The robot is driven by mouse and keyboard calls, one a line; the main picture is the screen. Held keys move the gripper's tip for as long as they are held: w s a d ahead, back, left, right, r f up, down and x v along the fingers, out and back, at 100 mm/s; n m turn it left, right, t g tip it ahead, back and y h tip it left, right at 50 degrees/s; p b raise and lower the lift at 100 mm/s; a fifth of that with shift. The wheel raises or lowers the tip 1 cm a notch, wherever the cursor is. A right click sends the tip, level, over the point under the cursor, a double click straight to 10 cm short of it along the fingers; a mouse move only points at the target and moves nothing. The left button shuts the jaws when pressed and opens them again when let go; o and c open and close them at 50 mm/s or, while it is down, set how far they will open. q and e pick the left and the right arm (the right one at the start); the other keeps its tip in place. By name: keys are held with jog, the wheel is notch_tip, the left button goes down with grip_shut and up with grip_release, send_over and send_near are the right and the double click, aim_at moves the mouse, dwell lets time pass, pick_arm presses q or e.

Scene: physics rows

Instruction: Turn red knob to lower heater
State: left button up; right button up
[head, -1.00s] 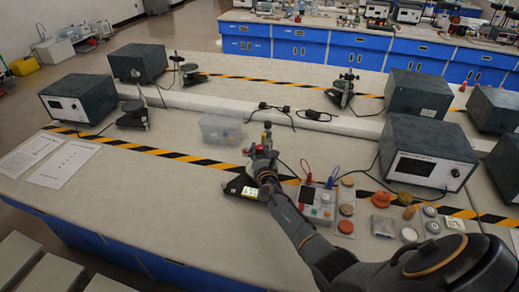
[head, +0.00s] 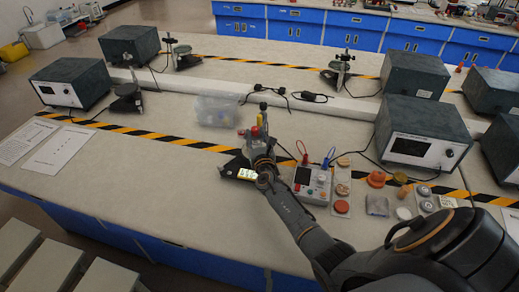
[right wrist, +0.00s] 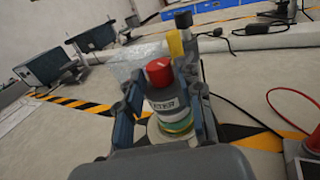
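The red knob (right wrist: 158,71) tops a grey cylinder (right wrist: 165,106) whose label is partly covered and ends in "ATER". The red knob also shows small in the head view (head: 254,131). My right gripper (right wrist: 166,98) has one finger on each side of the cylinder, just below the knob. Whether the fingers press on it or leave a thin gap is unclear. In the head view my right gripper (head: 258,143) comes down over the same spot and hides most of the cylinder. My left gripper is out of view.
A yellow part with a dark top (right wrist: 175,42) stands just behind the knob. A clear plastic box (head: 217,110) is behind it. A control box with red and blue leads (head: 312,184) and several small dishes lie to the right. Bare bench lies to the left.

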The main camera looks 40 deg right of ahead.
jog(key=v, duration=0.9)
jog(key=shift+s+a, duration=0.2)
jog(key=shift+s, duration=0.15)
